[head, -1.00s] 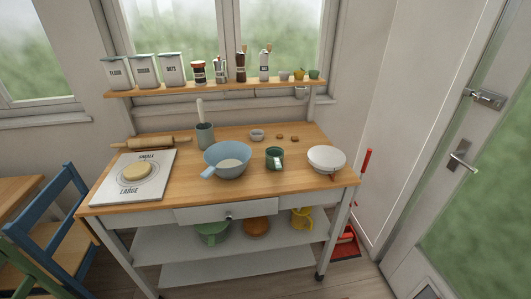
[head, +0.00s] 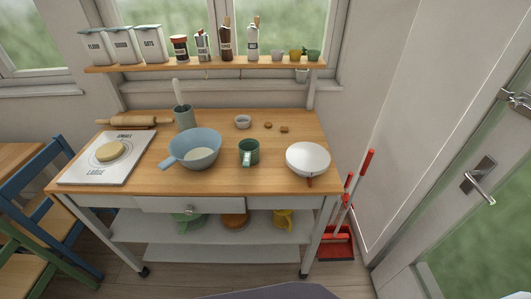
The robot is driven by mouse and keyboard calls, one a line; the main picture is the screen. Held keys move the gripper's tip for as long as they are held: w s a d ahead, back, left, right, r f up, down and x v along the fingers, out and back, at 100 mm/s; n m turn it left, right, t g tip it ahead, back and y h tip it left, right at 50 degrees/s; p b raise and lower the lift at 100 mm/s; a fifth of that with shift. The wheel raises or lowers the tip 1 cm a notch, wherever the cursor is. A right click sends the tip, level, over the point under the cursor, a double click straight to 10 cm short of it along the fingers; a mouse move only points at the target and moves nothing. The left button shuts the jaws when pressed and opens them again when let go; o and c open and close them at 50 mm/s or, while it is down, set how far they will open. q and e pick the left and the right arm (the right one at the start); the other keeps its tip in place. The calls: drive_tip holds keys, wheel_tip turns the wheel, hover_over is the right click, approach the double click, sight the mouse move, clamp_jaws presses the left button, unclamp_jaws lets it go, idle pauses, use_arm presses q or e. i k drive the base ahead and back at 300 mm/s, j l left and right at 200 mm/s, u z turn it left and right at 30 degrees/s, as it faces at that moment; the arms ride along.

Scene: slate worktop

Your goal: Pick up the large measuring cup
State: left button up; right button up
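No cup is marked as the large measuring cup, and I cannot tell which one it is. Three small cups stand in a row at the right end of the wall shelf: a grey cup (head: 278,55), a yellow cup (head: 295,55) and a green cup (head: 313,56). A yellow jug (head: 284,219) stands on the rack under the worktop. Neither of my grippers is in view.
The wooden worktop (head: 215,184) holds a blue bowl (head: 194,150), a white bowl (head: 308,159), a utensil crock (head: 184,119), a rolling pin (head: 128,121) and a dough board (head: 80,172). A blue chair (head: 44,185) stands left. A red broom and dustpan (head: 337,246) stand right.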

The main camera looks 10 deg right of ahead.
sight(248, 148)
drive_tip(key=l, duration=0.65)
drive_tip(key=k+l+z, duration=0.15)
drive_tip(key=l, duration=0.5)
